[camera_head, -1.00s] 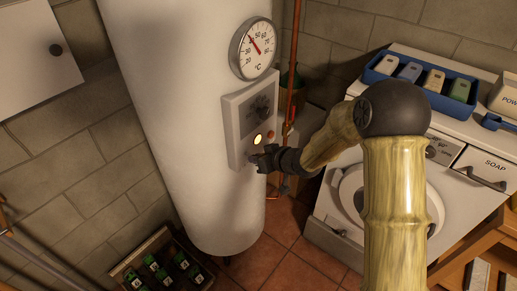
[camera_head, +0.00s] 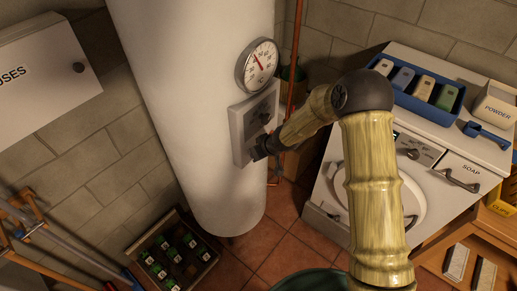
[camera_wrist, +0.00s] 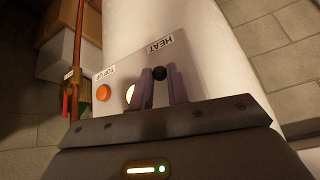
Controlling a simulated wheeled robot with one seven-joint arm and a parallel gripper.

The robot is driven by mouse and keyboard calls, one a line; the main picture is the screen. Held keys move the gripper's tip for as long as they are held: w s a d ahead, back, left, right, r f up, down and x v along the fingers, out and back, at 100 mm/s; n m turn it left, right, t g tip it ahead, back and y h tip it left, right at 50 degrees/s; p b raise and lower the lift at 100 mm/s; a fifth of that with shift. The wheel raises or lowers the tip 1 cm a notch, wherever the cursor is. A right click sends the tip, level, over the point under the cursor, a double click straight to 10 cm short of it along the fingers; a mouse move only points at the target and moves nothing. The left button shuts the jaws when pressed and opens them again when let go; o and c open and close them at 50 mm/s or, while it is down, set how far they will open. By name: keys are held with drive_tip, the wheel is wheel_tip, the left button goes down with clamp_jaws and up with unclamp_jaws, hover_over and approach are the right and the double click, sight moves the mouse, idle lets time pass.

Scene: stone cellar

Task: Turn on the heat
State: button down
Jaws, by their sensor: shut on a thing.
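The white boiler (camera_head: 195,110) stands upright with a grey control panel (camera_head: 239,140) on its front and a round temperature dial (camera_head: 258,64) above it. In the wrist view the panel (camera_wrist: 118,58) carries a HEAT label (camera_wrist: 160,43), a TOP UP label (camera_wrist: 121,74), an orange button (camera_wrist: 104,93) and a glowing pale lamp (camera_wrist: 130,93). My gripper (camera_wrist: 160,78) is shut on a small black knob (camera_wrist: 158,72) near the HEAT label. In the head view my gripper (camera_head: 258,149) is at the panel's lower edge, and my arm hides part of the panel.
A copper pipe (camera_head: 292,60) runs beside the boiler. A washing machine (camera_head: 330,185) with a blue tray (camera_head: 447,104) on top stands to the right. A bottle crate (camera_head: 208,253) is on the tiled floor at lower left. A white cabinet (camera_head: 45,75) hangs at upper left.

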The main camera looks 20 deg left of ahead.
idle(0.4)
drive_tip(key=c, duration=1.4)
unclamp_jaws()
drive_tip(key=shift+o, duration=0.2)
drive_tip(key=v, duration=1.7)
drive_tip(key=shift+r, duration=0.25)
drive_tip(key=shift+d, duration=0.15)
